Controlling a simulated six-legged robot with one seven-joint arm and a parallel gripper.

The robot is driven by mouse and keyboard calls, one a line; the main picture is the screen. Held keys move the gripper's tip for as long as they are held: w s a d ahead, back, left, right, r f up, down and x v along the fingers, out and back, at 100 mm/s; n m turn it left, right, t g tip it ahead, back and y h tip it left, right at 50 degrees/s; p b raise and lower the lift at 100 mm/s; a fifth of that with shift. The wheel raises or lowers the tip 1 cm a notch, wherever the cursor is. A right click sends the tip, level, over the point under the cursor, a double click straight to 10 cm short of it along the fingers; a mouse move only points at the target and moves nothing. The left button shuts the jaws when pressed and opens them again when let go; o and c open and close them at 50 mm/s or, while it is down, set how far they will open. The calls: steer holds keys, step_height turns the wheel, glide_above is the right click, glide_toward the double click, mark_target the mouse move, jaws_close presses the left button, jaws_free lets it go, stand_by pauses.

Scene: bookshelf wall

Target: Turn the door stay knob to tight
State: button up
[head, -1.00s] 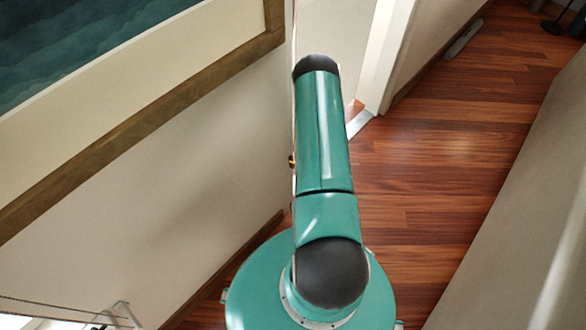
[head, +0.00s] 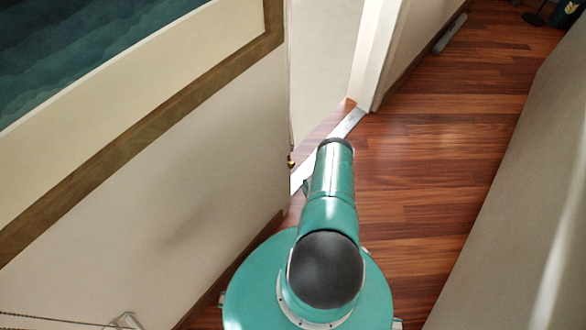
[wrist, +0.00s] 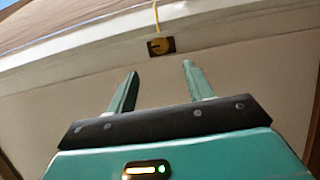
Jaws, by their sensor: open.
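In the wrist view a small round brass knob (wrist: 160,46) sits on a dark plate on a pale surface. A thin yellow strip runs up from it. Its tight or loose setting is too small to read. My gripper (wrist: 160,68) is open and empty, its two green fingers spread apart. The knob shows beyond the fingertips, between them in the picture, apart from both. In the head view a small brass piece (head: 291,162) shows at the edge of the pale panel, just left of my arm; I cannot tell if it is the same knob. My gripper is not visible there.
A pale panel with a wood rail (head: 130,125) stands close on the left. A doorway (head: 325,65) with a white frame and metal threshold lies ahead. Clear wooden floor (head: 430,150) stretches to the right, bounded by a grey surface (head: 525,220).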

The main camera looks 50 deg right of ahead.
mark_target(293, 166)
steer(key=x, duration=1.1)
steer(key=shift+w, duration=0.1)
steer(key=c, duration=1)
steer(key=shift+o, duration=0.2)
steer(key=shift+r+m+g+y, duration=0.1)
steer(key=shift+m+g+y, duration=0.5)
steer(key=shift+m, duration=1.3)
steer(key=o, duration=1)
steer(key=shift+c, duration=0.2)
